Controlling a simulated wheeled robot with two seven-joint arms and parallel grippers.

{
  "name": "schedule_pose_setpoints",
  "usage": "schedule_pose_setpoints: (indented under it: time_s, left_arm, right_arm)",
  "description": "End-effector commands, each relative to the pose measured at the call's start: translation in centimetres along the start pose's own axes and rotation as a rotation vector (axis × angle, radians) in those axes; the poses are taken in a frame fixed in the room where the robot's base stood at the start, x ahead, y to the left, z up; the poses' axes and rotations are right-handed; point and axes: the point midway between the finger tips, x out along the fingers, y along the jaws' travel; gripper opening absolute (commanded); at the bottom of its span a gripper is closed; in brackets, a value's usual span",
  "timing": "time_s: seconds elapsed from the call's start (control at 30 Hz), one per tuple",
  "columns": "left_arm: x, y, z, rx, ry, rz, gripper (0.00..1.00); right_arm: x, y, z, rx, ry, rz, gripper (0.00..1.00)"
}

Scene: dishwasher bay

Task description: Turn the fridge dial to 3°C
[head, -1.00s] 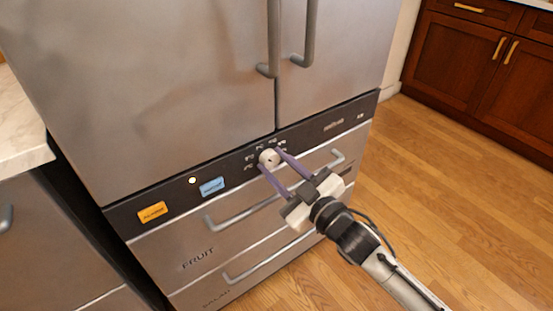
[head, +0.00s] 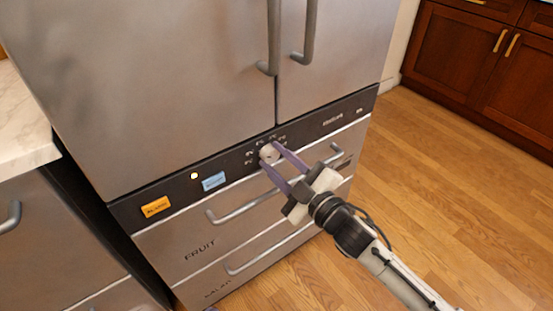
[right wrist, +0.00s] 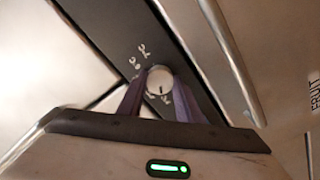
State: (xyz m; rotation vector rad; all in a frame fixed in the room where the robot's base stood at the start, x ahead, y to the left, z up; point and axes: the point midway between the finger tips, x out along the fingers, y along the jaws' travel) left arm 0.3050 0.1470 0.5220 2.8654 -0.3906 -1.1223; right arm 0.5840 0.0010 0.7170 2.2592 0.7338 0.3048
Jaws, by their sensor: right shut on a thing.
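The fridge dial (head: 269,153) is a small round white knob on the dark control strip. Small white temperature marks arc above it, too small to read in the head view. My right gripper (head: 275,160) reaches in from the lower right, its two purple fingers closed on the dial from either side. In the right wrist view the dial (right wrist: 159,80) sits between the purple fingertips, with a short dark pointer mark toward the bottom of its face. A few marks show at its upper left; others are hidden by the fingers. My left gripper is not seen.
The control strip also has a blue label (head: 213,181), an orange label (head: 156,207) and a small round light (head: 194,176). Drawer handles (head: 245,208) stick out below the dial. Door handles (head: 273,45) hang above. Open wooden floor lies to the right.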

Motion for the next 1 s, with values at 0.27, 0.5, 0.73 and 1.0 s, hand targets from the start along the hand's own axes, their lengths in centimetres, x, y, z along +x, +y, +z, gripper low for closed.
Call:
schedule_pose_setpoints:
  time_s: [0.27, 0.5, 0.73, 1.0]
  left_arm:
    - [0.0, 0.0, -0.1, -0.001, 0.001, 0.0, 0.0]
    - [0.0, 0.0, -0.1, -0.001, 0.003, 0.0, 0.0]
    - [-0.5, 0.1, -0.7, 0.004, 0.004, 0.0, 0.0]
    - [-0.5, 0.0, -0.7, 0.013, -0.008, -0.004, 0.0]
  right_arm:
    - [0.0, -0.1, 0.0, 0.002, 0.001, -0.001, 0.5]
    - [-0.1, 0.0, 0.0, 0.002, 0.0, -0.001, 0.5]
    - [-2.9, 0.0, 0.0, 0.002, -0.003, -0.003, 0.5]
    - [-8.1, -0.1, 0.0, 0.003, -0.002, -0.003, 0.5]
